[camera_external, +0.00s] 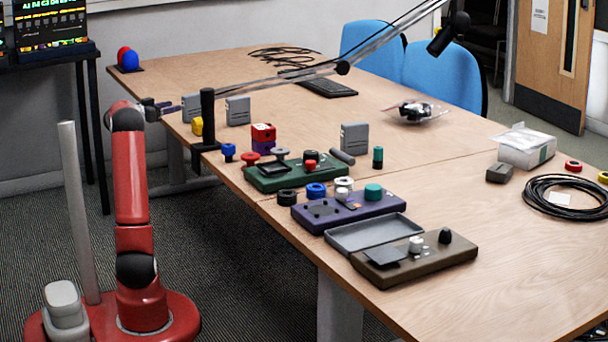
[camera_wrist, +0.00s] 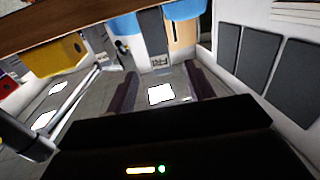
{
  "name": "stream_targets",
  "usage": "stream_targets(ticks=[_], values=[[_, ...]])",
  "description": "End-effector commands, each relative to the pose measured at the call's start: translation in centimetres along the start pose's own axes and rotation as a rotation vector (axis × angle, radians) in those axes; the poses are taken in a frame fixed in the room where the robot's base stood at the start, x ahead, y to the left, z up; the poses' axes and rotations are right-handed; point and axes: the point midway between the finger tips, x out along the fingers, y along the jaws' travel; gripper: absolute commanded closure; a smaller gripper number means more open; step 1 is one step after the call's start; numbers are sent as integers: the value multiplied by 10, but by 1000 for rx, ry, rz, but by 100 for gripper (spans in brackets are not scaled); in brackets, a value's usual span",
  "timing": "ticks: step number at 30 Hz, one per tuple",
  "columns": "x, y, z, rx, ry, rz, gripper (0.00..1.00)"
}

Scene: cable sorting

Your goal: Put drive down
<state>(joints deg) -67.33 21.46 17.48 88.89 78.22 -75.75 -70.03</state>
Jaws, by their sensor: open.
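Three light grey box-shaped drives stand upright on the table in the external view: one at the left edge (camera_external: 191,108), one a little right of it (camera_external: 237,111), and one farther right behind the green board (camera_external: 354,137). My gripper (camera_external: 168,108) is at the table's left edge, close to the left of the leftmost drive; I cannot tell whether they touch. In the wrist view my gripper (camera_wrist: 162,92) shows two dark fingers spread apart, with only the floor and room visible between them. No drive can be made out in the wrist view.
A black clamp post (camera_external: 207,120) with a long lamp arm stands by the table edge near the drives. A yellow piece (camera_external: 197,126), a green board (camera_external: 300,176), a purple board (camera_external: 330,215) and a brown open case (camera_external: 435,262) line the front.

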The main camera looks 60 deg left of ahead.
Motion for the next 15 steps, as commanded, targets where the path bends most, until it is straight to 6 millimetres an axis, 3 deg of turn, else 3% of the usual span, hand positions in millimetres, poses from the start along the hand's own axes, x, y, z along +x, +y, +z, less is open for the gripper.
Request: stream_targets(ticks=[15], values=[[43,5,-14,1,1,2,47]])
